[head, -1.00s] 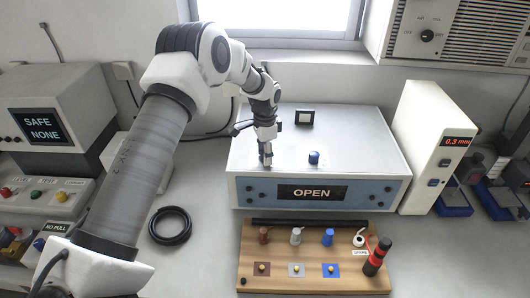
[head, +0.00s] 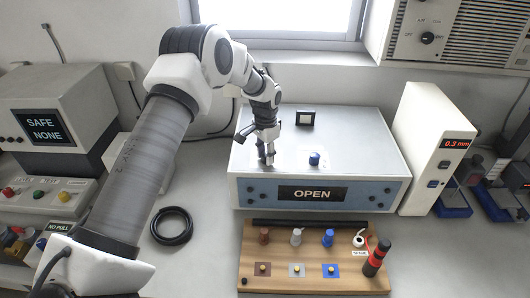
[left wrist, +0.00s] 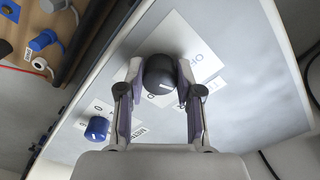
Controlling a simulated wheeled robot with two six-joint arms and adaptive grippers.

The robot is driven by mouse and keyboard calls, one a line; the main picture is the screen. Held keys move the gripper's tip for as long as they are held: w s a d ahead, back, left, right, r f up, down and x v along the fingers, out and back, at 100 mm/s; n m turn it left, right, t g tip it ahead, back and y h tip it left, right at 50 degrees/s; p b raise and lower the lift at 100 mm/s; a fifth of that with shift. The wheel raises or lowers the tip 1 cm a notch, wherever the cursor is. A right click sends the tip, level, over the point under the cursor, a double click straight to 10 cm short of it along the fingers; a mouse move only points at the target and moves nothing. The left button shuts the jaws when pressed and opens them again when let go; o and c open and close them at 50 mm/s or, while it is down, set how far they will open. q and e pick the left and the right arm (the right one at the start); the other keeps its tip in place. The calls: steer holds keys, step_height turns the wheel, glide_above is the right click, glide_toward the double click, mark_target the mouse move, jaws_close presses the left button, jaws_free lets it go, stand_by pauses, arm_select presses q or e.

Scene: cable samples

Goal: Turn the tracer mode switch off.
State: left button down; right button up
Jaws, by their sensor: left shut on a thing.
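The tracer mode switch appears to be the dark round knob (left wrist: 160,73) on top of the grey box (head: 340,130). A short white mark shows on the knob, and a white label plate (left wrist: 196,42) with partly hidden lettering lies under it. My left gripper (head: 267,160) points down at the box top. In the left wrist view its two fingers (left wrist: 158,90) are shut on the dark knob, one on each side. In the head view the gripper largely hides this knob. My right gripper is not in view.
A blue knob (head: 314,158) stands beside it on the box, whose front display reads OPEN (head: 312,193). A wooden board (head: 300,280) with several cable samples lies in front. A black ring (head: 172,226) lies left.

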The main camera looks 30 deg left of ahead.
arm_select(q)
steer(key=n, duration=0.2)
steer(key=n+p, duration=0.1)
steer(key=n, duration=0.1)
steer(key=shift+s+d+f+n, duration=0.15)
steer(key=shift+s+f+n, duration=0.05)
steer(key=shift+n, duration=0.1)
steer(key=shift+n+p, duration=0.3)
steer(key=shift+n, duration=1.4)
steer(key=shift+f, duration=0.1)
steer(key=c, duration=1.1)
jaws_free()
steer(key=o, duration=0.3)
steer(key=shift+w, duration=0.1)
steer(key=shift+o, duration=0.2)
steer(key=shift+w, duration=0.15)
step_height(320, 180, up, 12)
steer(key=shift+w, duration=0.15)
